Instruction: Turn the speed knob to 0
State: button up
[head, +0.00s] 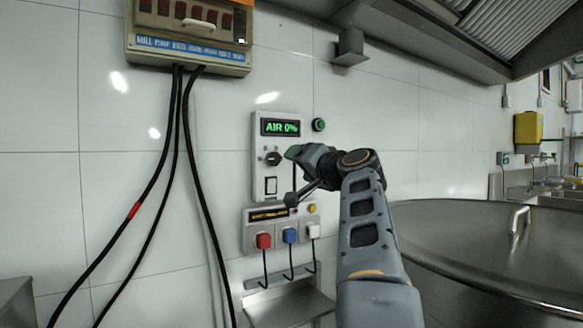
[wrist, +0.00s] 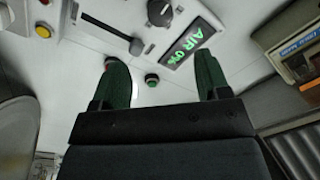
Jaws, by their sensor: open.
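The dark speed knob (head: 272,158) sits on a pale wall panel (head: 259,133), under a display (head: 280,127) that reads "AIR 0%" in green. My gripper (head: 292,176) is open and empty, just right of the knob in the head view, with its fingers apart. In the wrist view the knob (wrist: 160,12) is at the top edge, beyond the fingertips of my gripper (wrist: 160,57) and not between them. The display (wrist: 188,45) is near the right finger there. The knob's exact pointer angle is too small to read surely.
A switch (head: 271,186) is below the knob, and a green button (head: 318,124) is right of the panel. A lower box (head: 252,232) has red, blue and white connectors with black leads. A large steel vessel (head: 470,235) stands at right. Black cables (head: 165,170) hang at left.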

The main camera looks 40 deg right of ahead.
jog(key=shift+s+a, duration=0.1)
jog(key=shift+s, duration=0.75)
jog(key=w+a+f+n+g+y+p, duration=0.15)
jog(key=a+f+g+p, duration=0.3)
jog(key=a+p, duration=0.45)
jog(key=a+f+n+g+y+p, duration=0.25)
jog(key=a+f+g+p, duration=0.2)
jog(key=a+p, duration=0.45)
jog(key=s+a+f+n+g+h+p, duration=0.1)
jog(key=s+a+f+n+g+p, duration=0.2)
jog(key=s+a+f+p, duration=0.1)
jog(key=s+a+f+n+g+h+p, duration=0.1)
jog(key=s+a+f+n+g+p, duration=0.1)
jog(key=s+f+p, duration=0.3)
jog(key=s+a+n+p, duration=0.1)
jog(key=s+p, duration=0.1)
jog(key=s, duration=0.1)
jog(key=shift+s+a+f+g, duration=0.15)
jog(key=shift+s+a+g, duration=0.1)
jog(key=shift+a+g, duration=0.15)
